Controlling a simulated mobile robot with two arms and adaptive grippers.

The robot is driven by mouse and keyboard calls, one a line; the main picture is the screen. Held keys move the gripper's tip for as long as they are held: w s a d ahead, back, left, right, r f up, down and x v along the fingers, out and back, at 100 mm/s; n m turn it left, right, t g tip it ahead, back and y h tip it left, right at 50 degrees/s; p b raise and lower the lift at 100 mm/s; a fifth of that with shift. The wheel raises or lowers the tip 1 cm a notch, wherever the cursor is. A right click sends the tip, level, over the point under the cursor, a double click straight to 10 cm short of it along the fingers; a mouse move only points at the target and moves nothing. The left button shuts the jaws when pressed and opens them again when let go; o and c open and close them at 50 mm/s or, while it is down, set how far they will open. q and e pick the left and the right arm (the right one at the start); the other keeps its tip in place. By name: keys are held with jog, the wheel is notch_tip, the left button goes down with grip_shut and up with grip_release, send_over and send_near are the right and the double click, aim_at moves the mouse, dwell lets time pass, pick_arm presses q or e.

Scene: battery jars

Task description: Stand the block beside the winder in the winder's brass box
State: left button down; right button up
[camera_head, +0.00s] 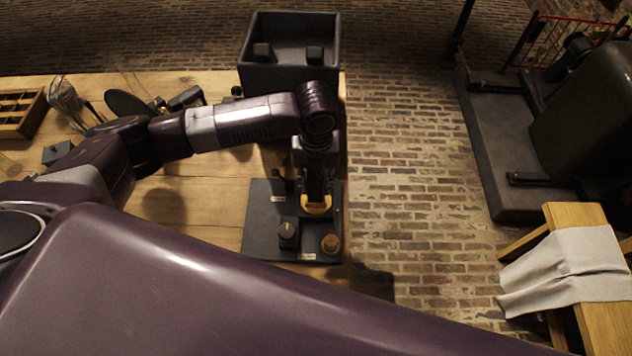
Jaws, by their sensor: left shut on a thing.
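My left gripper (316,186) reaches down from above over a dark board (262,229) at the table's right edge. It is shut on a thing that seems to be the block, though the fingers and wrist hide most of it. A yellow brass-coloured piece (317,206) shows right under the fingertips; it may be the brass box. I cannot tell whether the held thing is inside it. A dark knob-like part (288,233) and a small round brownish piece (331,243) stand on the board's near side. I cannot make out which part is the winder. My right gripper is not in view.
A dark open bin (290,76) with dark blocks stands at the table's back right. Tools and a compartment tray (20,112) lie at the left. A stool with a grey cloth (563,268) and a dark machine (505,145) stand across the brick floor.

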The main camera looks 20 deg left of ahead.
pick_arm(q)
jog(key=shift+f+b, duration=0.3)
jog(key=shift+f, duration=0.45)
dwell(0.3)
jog(key=c, duration=1.4)
grip_release()
jog(key=shift+r, duration=0.1)
notch_tip(320, 180, up, 12)
jog(key=shift+f, duration=0.1)
